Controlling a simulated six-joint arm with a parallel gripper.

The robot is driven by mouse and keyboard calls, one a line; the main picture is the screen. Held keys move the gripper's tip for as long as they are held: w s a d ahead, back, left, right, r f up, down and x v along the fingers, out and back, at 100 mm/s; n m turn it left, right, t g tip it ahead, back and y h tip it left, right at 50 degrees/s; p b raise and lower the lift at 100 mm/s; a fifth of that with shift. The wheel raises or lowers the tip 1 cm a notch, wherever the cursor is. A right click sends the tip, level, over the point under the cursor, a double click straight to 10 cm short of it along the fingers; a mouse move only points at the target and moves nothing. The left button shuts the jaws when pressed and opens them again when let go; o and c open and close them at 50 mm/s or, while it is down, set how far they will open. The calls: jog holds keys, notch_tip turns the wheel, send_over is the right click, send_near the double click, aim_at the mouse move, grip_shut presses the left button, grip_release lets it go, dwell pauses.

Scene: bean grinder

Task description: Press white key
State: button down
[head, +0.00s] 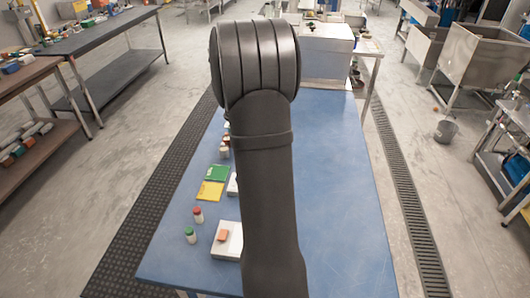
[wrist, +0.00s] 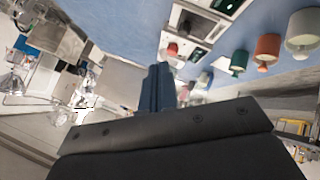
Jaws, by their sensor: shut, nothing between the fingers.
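My gripper shows in the wrist view (wrist: 158,85) as two dark blue fingers held together, with nothing between them. In the head view my own arm covers the middle of the table and hides the gripper. White devices with dark panels (wrist: 194,24) lie on the blue surface beyond and to the right of the fingers in the wrist view, apart from them. I cannot tell which is the bean grinder, and I cannot make out a white key.
The blue table (head: 345,190) is clear on the right. A large white box (head: 327,50) stands at the far end.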

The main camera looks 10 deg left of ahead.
jog(key=shift+f, duration=4.15)
jog(key=shift+f, duration=0.1)
jog(key=shift+f, duration=0.35)
jog(key=shift+f, duration=0.45)
jog(key=shift+r, duration=0.9)
jog(key=shift+r, duration=2.5)
jog(key=shift+f, duration=0.1)
